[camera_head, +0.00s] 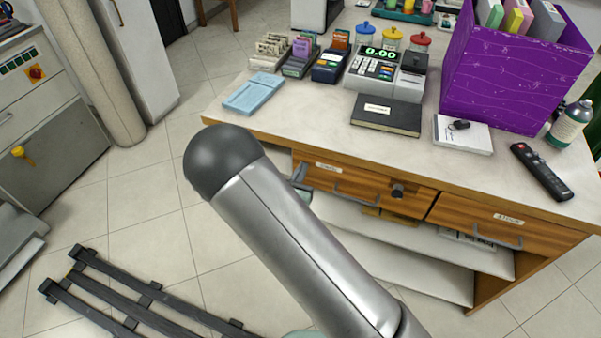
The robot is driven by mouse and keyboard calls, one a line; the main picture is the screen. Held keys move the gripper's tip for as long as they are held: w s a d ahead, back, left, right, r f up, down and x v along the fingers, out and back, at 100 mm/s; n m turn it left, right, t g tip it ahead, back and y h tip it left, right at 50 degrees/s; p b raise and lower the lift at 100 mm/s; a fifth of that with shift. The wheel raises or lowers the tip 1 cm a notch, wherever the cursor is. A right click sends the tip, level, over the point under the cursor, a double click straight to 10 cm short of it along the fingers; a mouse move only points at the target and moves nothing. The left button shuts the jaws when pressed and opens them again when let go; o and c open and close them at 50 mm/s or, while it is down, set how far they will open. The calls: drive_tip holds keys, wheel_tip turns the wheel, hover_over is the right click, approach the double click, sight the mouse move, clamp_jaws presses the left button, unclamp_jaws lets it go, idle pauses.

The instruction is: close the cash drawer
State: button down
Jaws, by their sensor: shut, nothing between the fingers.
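The wooden drawer on the left (375,184) under the counter has a white label, a grey bar handle and a dark round knob. Its label is too small to read, and my arm covers its left part. I cannot tell how far it stands out. A second wooden drawer (510,224) is to its right, also labelled. My gripper (299,173) appears as a small dark grey part beyond my arm, close to the left drawer's left end. It is shut and empty, and mostly hidden. Whether it touches the drawer is not visible.
The counter (300,115) holds a cash register (384,75), a black book (386,114), a purple box (510,75) and a remote (541,170). White shelves (430,262) lie below the drawers. A dark slatted rack (120,295) is on the floor at lower left.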

drive_tip(key=shift+w+d+r, duration=0.1)
drive_tip(key=shift+w+r, duration=0.15)
drive_tip(key=shift+w, duration=0.05)
drive_tip(key=v, duration=1.5)
drive_tip(key=s+d+r+m+g+h+p, duration=0.3)
drive_tip(key=d+r+m+g, duration=0.5)
drive_tip(key=d, duration=0.3)
drive_tip(key=s+d+r+m+g+h+p, duration=0.2)
drive_tip(key=d+r+m+g+h+p, duration=0.2)
drive_tip(key=d+r+m+g, duration=0.5)
drive_tip(key=s+d+r+m+y+p, duration=0.1)
drive_tip(key=s+r+m+y+p, duration=0.4)
drive_tip(key=s+r+m+y, duration=0.3)
drive_tip(key=r+m+y, duration=0.1)
drive_tip(key=m+y, duration=0.3)
drive_tip(key=m, duration=0.3)
drive_tip(key=shift+s+d+r, duration=0.2)
drive_tip(key=shift+s+d, duration=0.05)
